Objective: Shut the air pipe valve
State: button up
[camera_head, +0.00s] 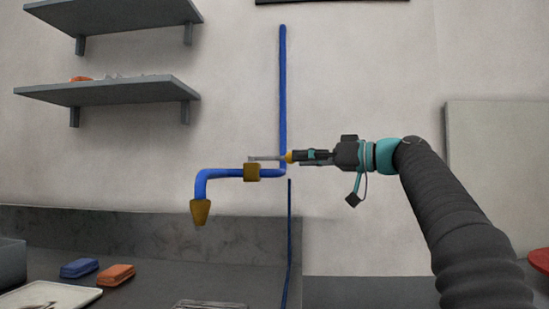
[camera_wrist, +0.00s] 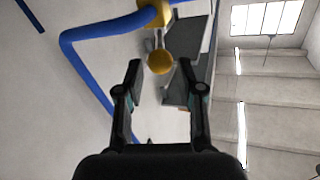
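The blue air pipe (camera_head: 283,95) runs down the wall and bends left to a brass nozzle (camera_head: 200,212). A brass valve body (camera_head: 252,172) sits on its horizontal stretch. A grey lever (camera_head: 265,158) extends right from above the valve body, roughly along the pipe, and ends in a yellow knob (camera_head: 289,157). In the wrist view the knob (camera_wrist: 160,62) lies between the fingertips, with the valve body (camera_wrist: 155,14) beyond it. My gripper (camera_head: 298,156) points left at the knob. It is open, with gaps on both sides of the knob in the wrist view (camera_wrist: 160,70).
Two grey shelves (camera_head: 110,92) are on the wall at the left. A blue block (camera_head: 80,268) and an orange block (camera_head: 116,274) lie on the dark counter (camera_head: 180,285), near a white tray (camera_head: 45,297). The wall space around the lever is clear.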

aim_at(285, 158)
jog(key=p+x, duration=0.1)
jog(key=x, duration=0.7)
jog(key=shift+a, duration=0.2)
jog(key=shift+c, duration=0.2)
grip_shut()
